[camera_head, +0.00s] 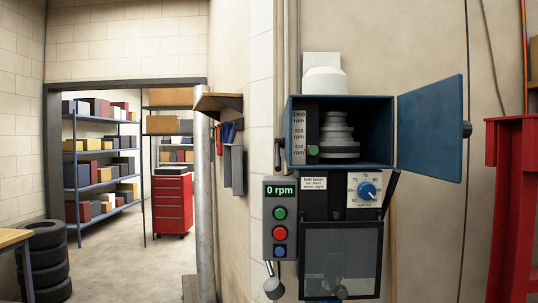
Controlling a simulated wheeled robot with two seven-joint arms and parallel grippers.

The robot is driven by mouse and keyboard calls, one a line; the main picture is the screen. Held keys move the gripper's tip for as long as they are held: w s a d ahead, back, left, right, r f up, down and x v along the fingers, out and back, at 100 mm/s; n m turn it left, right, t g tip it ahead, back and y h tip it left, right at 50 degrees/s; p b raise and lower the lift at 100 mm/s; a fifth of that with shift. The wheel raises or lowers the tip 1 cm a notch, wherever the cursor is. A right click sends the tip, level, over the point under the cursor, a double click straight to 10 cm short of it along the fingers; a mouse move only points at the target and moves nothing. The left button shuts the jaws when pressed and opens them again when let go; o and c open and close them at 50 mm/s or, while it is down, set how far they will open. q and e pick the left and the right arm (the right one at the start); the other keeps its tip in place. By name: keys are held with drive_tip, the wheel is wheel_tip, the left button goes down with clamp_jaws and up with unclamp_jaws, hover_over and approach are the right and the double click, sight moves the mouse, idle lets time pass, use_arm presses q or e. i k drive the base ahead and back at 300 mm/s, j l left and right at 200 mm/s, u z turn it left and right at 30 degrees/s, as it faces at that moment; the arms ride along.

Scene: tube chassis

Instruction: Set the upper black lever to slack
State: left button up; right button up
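A blue pulley housing (297,102) hangs on the wall with its door (430,128) swung open to the right. Stepped grey pulleys (336,136) show inside. A short black lever (279,155) stands nearly upright at the housing's left side; I cannot tell which end is its pivot. Another black lever (390,191) slants at the right, beside the blue dial (366,191). A small belt lever label (313,184) sits under the housing; its text is too small to read surely. Neither of my grippers is in view.
A grey control box (267,230) reads 0 rpm and carries green, red and blue buttons. Below it hangs a grey ball-ended handle (273,288). A dark clear-fronted guard (341,255) is below the dial. A red frame (512,200) stands at right. A doorway opens at left.

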sight(277, 163)
drive_tip(key=i+j+z, duration=0.1)
drive_tip(key=z, duration=0.25)
drive_tip(key=i+j+z, duration=0.1)
drive_tip(key=j+z, duration=0.25)
drive_tip(key=i+j+z, duration=0.1)
drive_tip(key=z, duration=0.25)
drive_tip(key=i+j+z, duration=0.2)
drive_tip(key=j+z, duration=0.15)
drive_tip(key=j, duration=1.15)
drive_tip(key=j+z, duration=0.35)
drive_tip(key=j, duration=3.3)
